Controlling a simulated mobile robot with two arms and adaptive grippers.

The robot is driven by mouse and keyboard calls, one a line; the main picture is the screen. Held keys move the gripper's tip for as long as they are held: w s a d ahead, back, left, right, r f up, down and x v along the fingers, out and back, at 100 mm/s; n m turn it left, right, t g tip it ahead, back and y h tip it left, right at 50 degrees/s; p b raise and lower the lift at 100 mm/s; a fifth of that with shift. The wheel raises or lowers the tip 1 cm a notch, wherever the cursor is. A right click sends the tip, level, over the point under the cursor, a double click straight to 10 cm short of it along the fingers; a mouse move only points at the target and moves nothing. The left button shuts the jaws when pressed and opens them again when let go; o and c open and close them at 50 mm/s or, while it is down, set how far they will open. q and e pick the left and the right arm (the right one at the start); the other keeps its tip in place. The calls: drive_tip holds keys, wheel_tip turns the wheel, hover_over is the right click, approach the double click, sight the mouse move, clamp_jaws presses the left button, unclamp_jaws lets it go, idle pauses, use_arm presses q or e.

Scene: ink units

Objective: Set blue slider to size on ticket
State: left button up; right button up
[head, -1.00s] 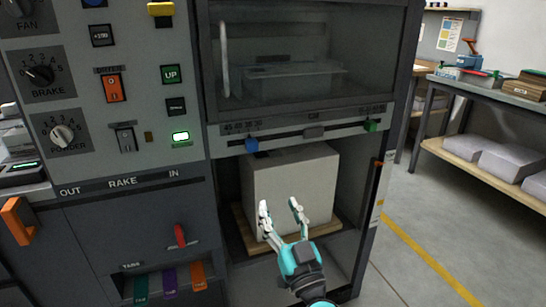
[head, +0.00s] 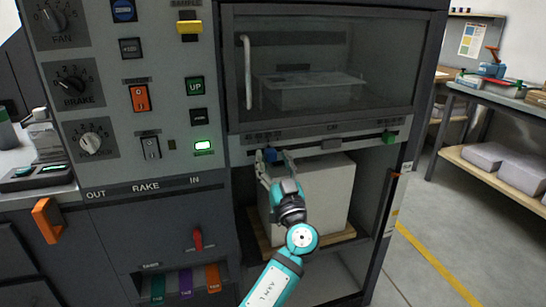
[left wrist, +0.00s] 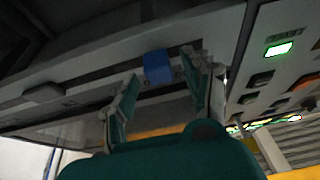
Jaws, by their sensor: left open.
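The blue slider (head: 270,154) sits near the left end of the scale rail (head: 320,146) under the glass window. The rail's numbers are too small to read now. In the left wrist view the blue slider (left wrist: 157,66) lies between and beyond the two fingertips. My left gripper (head: 274,157) is open, just below and in front of the slider. The fingers (left wrist: 160,85) stand on either side of it, and I cannot tell whether either touches it. A green slider (head: 389,138) is at the rail's right end. I cannot make out a ticket. My right gripper is not in view.
A large pale block (head: 325,195) stands on a board in the bay below the rail, behind my arm. Left of it is a panel with knobs, switches and a lit green display (head: 203,146). An orange handle (head: 46,220) juts out lower left.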

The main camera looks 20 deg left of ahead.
use_arm(q)
drive_tip(key=shift+w+a+r, duration=0.15)
drive_tip(key=shift+w+a, duration=0.05)
drive_tip(key=shift+w, duration=0.05)
clamp_jaws()
idle(0.3)
